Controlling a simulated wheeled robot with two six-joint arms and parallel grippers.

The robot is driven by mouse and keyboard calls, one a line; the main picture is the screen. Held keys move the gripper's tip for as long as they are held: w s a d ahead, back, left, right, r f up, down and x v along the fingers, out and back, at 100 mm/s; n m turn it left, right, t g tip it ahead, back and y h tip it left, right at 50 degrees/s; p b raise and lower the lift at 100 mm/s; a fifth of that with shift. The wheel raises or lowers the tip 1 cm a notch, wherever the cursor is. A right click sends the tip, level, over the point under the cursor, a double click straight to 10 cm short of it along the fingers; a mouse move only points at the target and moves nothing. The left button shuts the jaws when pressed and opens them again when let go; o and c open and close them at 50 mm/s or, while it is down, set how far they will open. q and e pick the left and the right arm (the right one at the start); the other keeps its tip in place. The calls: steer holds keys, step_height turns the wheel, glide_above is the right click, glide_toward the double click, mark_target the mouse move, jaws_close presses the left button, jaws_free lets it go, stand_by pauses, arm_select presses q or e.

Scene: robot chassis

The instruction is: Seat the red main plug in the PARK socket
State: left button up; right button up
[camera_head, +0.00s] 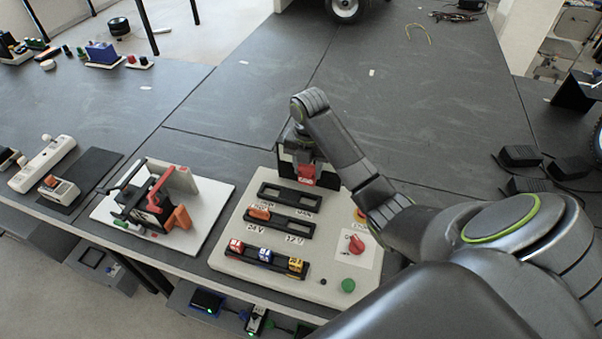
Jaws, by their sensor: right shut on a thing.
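The red main plug (307,173) is in my right gripper (302,167), which is shut on it at the far edge of the beige panel (230,246). The fingers and plug underside are mostly hidden, so I cannot tell whether the plug touches the panel. Just nearer is a black two-opening socket strip (290,198). A second strip (279,222) has an orange plug (259,213) in its left opening, with 24 V and 12 V labels below. The small labels between the strips, including any PARK marking, are too small to read surely. My left gripper is not in view.
A near rack (264,262) holds red, blue and yellow pieces. A red knob (356,243) and green button (348,285) sit at the panel's right, beside my arm. A white board (211,199) with a black-and-red fixture lies left. The dark table behind is largely clear.

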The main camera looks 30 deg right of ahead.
steer(key=w+a+b, duration=0.2)
steer(key=w+a, duration=0.5)
steer(key=w, duration=0.1)
glide_above(272, 194)
step_height(272, 194, down, 5)
steer(key=shift+f+p, duration=0.55)
steer(key=shift+f, duration=1.75)
steer(key=shift+f, duration=0.15)
steer(key=o, duration=1)
